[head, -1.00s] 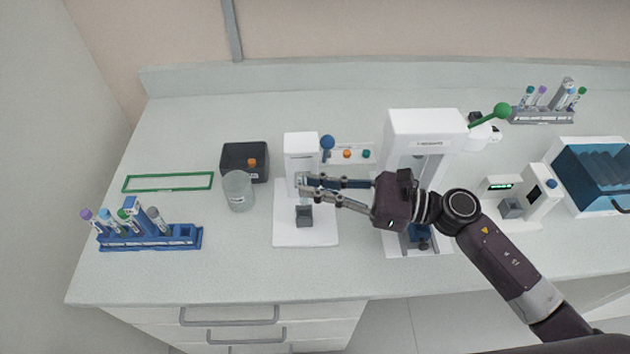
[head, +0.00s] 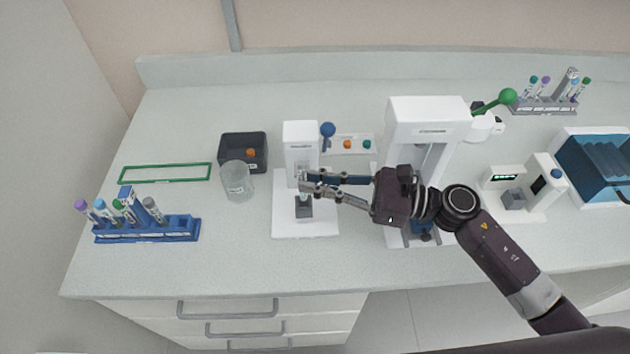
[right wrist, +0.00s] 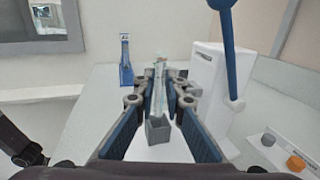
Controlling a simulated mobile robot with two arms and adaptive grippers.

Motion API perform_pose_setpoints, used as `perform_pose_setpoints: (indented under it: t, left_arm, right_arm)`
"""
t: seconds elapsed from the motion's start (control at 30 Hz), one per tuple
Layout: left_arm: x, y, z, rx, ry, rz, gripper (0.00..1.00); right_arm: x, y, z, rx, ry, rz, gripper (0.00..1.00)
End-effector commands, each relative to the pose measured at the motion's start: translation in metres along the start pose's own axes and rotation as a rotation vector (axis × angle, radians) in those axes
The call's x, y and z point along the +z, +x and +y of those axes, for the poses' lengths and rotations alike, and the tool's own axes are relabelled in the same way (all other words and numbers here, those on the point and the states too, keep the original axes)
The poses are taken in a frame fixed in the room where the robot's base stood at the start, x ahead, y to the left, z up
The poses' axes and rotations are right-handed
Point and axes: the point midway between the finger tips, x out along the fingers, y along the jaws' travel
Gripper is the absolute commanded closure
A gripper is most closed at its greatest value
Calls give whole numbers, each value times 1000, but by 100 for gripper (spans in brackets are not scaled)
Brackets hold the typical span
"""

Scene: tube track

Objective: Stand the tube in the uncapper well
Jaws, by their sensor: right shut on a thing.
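The uncapper (head: 299,141) is a white device with a blue ball lever and a flat white base. Its grey square well (head: 304,209) sits on that base; it also shows in the right wrist view (right wrist: 158,131). My right gripper (head: 308,184) comes in from the right and is shut on a thin pale tube (right wrist: 159,88). The tube is roughly upright and lines up with the well. Its lower end meets the well's opening in the picture; I cannot tell how deep it is. The fingers partly hide it in the head view. My left gripper is out of view.
A clear beaker (head: 237,181) and a dark bin (head: 243,152) stand left of the uncapper. A blue tube rack (head: 148,230) is at the far left, near a green outline (head: 165,173). A taller white machine (head: 425,115) stands close on the right.

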Motion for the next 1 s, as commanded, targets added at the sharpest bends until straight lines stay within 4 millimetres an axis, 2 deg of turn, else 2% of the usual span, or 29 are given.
perform_pose_setpoints:
  t: [1.0]
  left_arm:
    - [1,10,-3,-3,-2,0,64]
  right_arm:
    - [-3,0,0,1,0,0,100]
